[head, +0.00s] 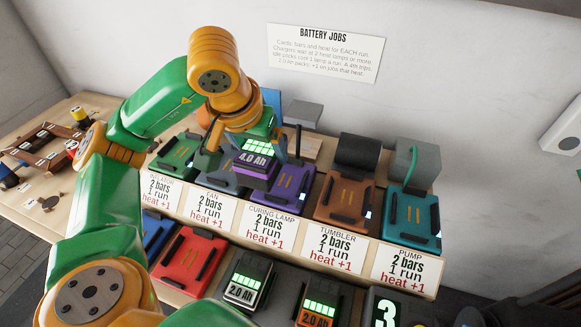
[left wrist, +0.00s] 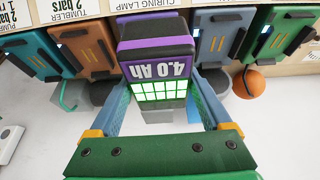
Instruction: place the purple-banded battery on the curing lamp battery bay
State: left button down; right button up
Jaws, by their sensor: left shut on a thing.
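The purple-banded battery (head: 256,170) is a dark pack with lit green bars and "4.0 Ah" on a purple band. It also shows in the left wrist view (left wrist: 155,68). My left gripper (head: 250,148) is shut on it, one finger on each side, as the left wrist view (left wrist: 160,92) shows. The curing lamp battery bay (head: 288,187) is the purple plate behind the "CURING LAMP" card (head: 268,226). The battery is over its left part and hides much of it. I cannot tell whether they touch. My right gripper is not in view.
Left of the purple bay are the grey-blue fan bay and green bay (head: 172,157); right are the orange tumbler bay (head: 346,200) and teal pump bay (head: 411,218). In front are a red charger (head: 188,260) and two 2.0 Ah batteries (head: 245,283).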

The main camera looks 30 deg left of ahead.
pick_arm(q)
jog(key=w+f, duration=0.3)
jog(key=w, duration=0.1)
jog(key=w+f, duration=0.2)
jog(key=shift+w+d+f+p, duration=0.25)
jog(key=shift+w+f+p, duration=0.1)
jog(key=shift+p, duration=0.05)
notch_tip(320, 180, down, 4)
jog(key=shift+w+a+r+p, duration=0.15)
jog(key=shift+r+p, duration=0.05)
jog(key=shift+p, duration=0.5)
jog(key=shift+w+f+b, duration=0.15)
jog(key=shift+f+b, duration=0.15)
jog(key=shift+f, duration=0.05)
jog(key=shift+c, duration=0.2)
grip_release()
jog(key=shift+o, duration=0.2)
jog(key=shift+r, duration=0.1)
jog(key=shift+r, duration=0.1)
